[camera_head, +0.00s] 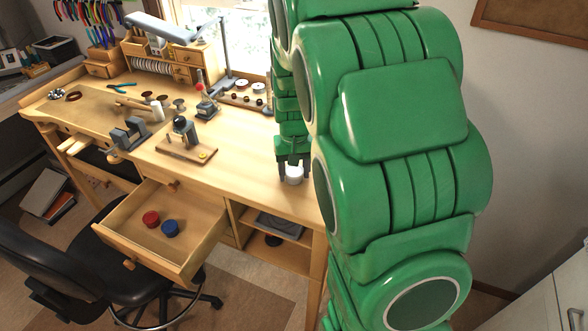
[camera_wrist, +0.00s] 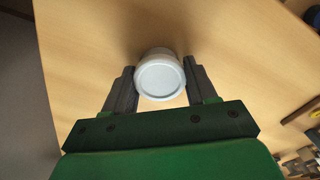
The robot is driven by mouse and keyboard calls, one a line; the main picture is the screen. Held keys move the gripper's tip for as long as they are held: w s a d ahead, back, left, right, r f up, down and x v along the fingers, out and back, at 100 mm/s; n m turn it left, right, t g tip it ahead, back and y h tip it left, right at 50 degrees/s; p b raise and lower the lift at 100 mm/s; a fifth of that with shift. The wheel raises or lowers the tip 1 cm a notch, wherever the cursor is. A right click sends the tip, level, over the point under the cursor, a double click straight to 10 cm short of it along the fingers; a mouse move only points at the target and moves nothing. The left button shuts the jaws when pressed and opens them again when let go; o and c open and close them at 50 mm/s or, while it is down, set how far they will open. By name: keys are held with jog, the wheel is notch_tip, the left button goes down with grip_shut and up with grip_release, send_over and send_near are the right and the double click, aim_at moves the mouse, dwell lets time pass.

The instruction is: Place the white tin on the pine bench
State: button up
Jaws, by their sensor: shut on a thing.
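The white tin (camera_head: 294,176) is a small round tin. It is at the right end of the pine bench (camera_head: 255,165), in the head view. My gripper (camera_head: 293,166) points down over the bench with its dark fingers at the tin. In the wrist view the tin (camera_wrist: 160,77) sits between the two fingers of my gripper (camera_wrist: 160,85), and they are shut on it. The bare bench top (camera_wrist: 100,30) lies behind the tin there. I cannot tell whether the tin touches the bench top.
An open drawer (camera_head: 190,215) holds a red tin (camera_head: 151,218) and a blue tin (camera_head: 170,228). Tools stand on the bench, among them a small press (camera_head: 184,135) and a vise (camera_head: 128,133). A black chair (camera_head: 45,265) stands in front. The bench top left of my gripper is clear.

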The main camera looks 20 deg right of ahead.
aim_at(294, 169)
jog(key=o, duration=1.1)
notch_tip(294, 169, up, 12)
jog(key=shift+r, duration=0.1)
dwell(0.4)
